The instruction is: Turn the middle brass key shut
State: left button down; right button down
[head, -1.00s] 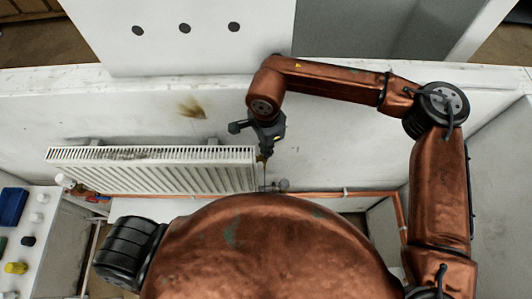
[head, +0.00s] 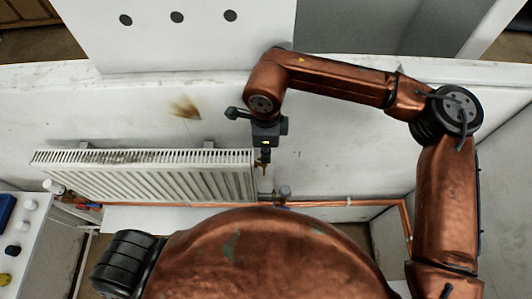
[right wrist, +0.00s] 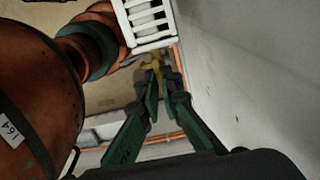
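My right gripper (head: 263,161) hangs at the right end of the white ribbed radiator (head: 150,177). In the right wrist view its green fingers (right wrist: 160,78) converge on a small brass piece (right wrist: 157,61), which looks like the brass key. The fingers look shut on it, just below the radiator's white grille (right wrist: 150,18). In the head view the brass piece shows as a small spot under the fingertips. I cannot tell whether it is the middle key; no other key is clear. My left gripper is out of view.
A copper pipe (head: 330,203) runs low along the wall, with a grey valve (head: 284,192) by the radiator's right end. A white shelf with small coloured items (head: 12,250) stands at the left. The wall right of my gripper is clear.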

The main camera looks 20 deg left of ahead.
jog(key=shift+a+r, duration=0.1)
jog(key=shift+r, duration=0.1)
jog(key=c, duration=2.4)
grip_release()
jog(key=shift+f, duration=0.1)
notch_tip(320, 180, up, 12)
jog(key=shift+r, duration=0.1)
